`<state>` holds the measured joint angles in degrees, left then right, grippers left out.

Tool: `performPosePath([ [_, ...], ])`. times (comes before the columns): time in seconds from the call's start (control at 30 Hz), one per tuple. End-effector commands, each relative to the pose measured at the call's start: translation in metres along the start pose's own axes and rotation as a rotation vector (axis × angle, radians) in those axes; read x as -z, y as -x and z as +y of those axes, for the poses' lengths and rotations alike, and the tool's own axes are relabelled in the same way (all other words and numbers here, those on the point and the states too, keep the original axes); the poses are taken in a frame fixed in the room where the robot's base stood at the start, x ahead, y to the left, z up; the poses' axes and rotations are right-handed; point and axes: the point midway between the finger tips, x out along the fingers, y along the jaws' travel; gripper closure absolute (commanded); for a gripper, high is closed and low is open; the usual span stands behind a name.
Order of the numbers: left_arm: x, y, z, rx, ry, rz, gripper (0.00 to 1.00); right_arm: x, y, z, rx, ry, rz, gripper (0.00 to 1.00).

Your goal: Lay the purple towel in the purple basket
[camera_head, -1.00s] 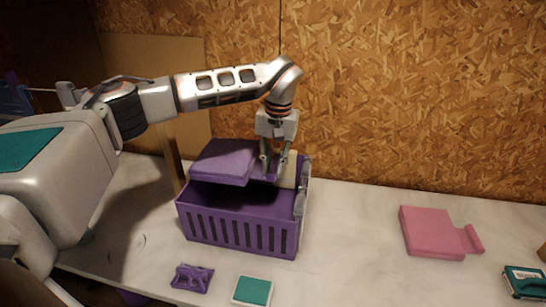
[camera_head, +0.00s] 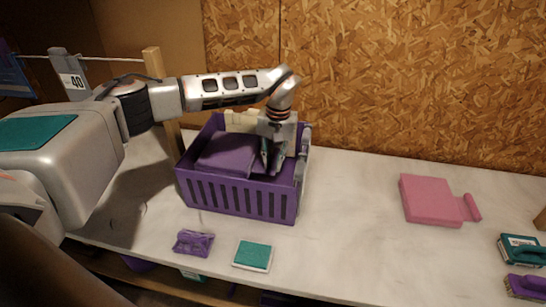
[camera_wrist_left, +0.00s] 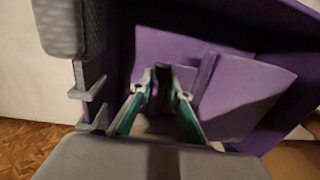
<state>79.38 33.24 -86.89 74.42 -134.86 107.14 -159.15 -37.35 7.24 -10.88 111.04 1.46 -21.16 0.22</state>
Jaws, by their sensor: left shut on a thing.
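The purple towel (camera_head: 228,153) is a flat folded slab inside the purple basket (camera_head: 238,197), on its left side and a little below the rim. The basket has slotted walls and stands on the white table. My left gripper (camera_head: 272,160) reaches down into the right part of the basket, shut on the towel's narrow end. In the left wrist view the fingers (camera_wrist_left: 160,100) close on a thin purple edge, with the towel's flat part (camera_wrist_left: 240,92) beside them. The contact under the towel is hidden. My right gripper is in neither view.
Pale items (camera_head: 248,121) stand at the basket's back. A grey item (camera_head: 302,150) hangs on its right wall. A purple packet (camera_head: 193,243) and a teal sponge (camera_head: 252,256) lie in front. A pink towel (camera_head: 430,200) and brushes (camera_head: 522,250) lie right. The table between is clear.

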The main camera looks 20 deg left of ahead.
Motion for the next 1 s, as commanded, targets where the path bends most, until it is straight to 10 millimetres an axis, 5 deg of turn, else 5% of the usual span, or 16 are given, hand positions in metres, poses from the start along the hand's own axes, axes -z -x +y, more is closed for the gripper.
performPosePath([
  [0.3, 0.000, -0.002, 0.000, 0.000, 0.000, 0.001, 1.00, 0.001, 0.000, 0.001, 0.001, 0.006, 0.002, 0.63],
  [0.33, 0.000, -0.002, 0.000, 0.000, 0.000, 0.001, 0.80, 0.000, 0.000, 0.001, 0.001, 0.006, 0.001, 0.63],
  [0.4, 0.000, -0.002, 0.000, 0.000, 0.000, 0.001, 0.63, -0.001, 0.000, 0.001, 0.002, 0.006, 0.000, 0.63],
  [0.77, 0.000, -0.001, 0.000, 0.000, 0.000, 0.000, 0.63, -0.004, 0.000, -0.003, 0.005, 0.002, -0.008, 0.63],
  [1.0, 0.001, 0.029, 0.001, -0.001, -0.001, 0.005, 0.63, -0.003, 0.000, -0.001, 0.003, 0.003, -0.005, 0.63],
])
